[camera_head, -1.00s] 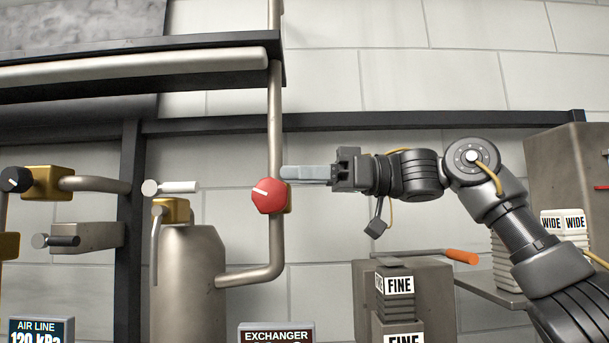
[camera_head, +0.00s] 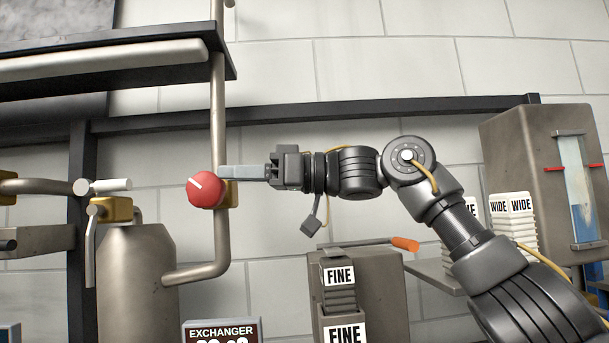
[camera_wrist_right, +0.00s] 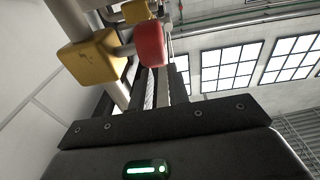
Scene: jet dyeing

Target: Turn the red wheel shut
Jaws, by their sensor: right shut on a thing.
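The red wheel (camera_head: 205,190) is a rounded knob with a white line on its face, slanting up to the left. It sits in front of a brass valve body (camera_head: 231,193) on a vertical steel pipe, left of the middle in the head view. My right gripper (camera_head: 224,172) reaches it from the right, its flat fingers level and shut at the wheel's upper right edge. In the right wrist view the red wheel (camera_wrist_right: 150,43) is at the ends of the fingers (camera_wrist_right: 160,88). The exact grip is partly hidden. My left gripper is not in view.
A steel tank (camera_head: 137,270) with a white-handled valve (camera_head: 103,187) stands at left. An EXCHANGER display (camera_head: 222,331) is below. A grey box (camera_head: 383,290), FINE-labelled stacks (camera_head: 339,298) and an orange handle (camera_head: 405,244) lie below my right arm. A dark shelf (camera_head: 110,62) overhangs upper left.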

